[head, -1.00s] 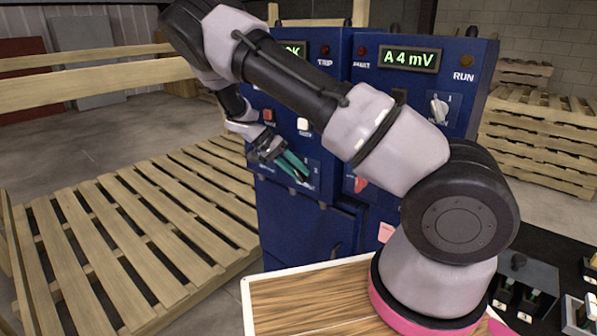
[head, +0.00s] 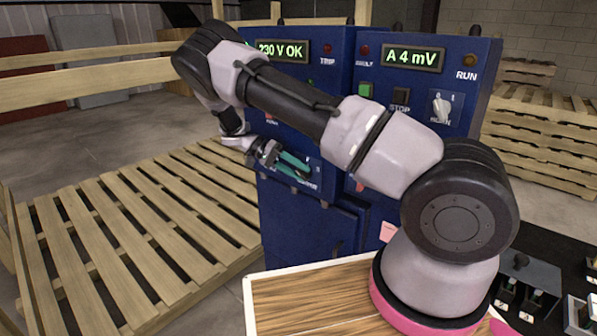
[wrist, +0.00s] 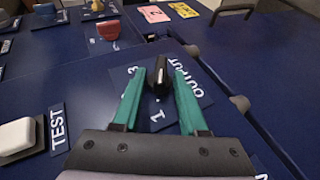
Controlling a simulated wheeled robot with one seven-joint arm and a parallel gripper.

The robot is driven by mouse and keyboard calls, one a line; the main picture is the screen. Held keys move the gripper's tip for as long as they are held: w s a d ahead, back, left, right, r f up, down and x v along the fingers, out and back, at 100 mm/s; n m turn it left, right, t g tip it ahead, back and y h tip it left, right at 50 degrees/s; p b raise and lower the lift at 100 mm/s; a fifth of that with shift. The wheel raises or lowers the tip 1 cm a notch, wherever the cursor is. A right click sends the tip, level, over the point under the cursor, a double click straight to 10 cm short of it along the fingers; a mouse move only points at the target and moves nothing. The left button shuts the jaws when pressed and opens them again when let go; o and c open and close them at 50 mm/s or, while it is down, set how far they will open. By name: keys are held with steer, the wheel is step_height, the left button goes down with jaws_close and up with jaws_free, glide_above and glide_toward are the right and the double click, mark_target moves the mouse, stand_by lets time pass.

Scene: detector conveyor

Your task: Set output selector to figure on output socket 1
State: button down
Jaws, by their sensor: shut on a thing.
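The output selector is a black knob (wrist: 158,80) on a dark blue plate, beside the label OUTPUT. A numeral 1 shows below the knob in the wrist view, and another numeral, partly hidden, shows at its upper left. My gripper (wrist: 160,75) has its two green fingers on either side of the knob and is shut on it. In the head view my gripper (head: 296,166) is at the low front of the left blue cabinet (head: 310,220), and its fingers hide the knob. I cannot tell exactly which numeral the knob points to.
A white button (wrist: 17,136) by the label TEST and a red knob (wrist: 108,29) are nearby. The left display (head: 282,51) reads 230 V OK, and the right display (head: 411,58) reads A 4 mV. A wooden pallet (head: 130,230) lies left of the cabinets.

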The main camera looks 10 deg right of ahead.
steer(key=c, duration=0.8)
jaws_free()
steer(key=v, duration=1.1)
steer(key=shift+s+f, duration=0.1)
steer(key=shift+a, duration=0.15)
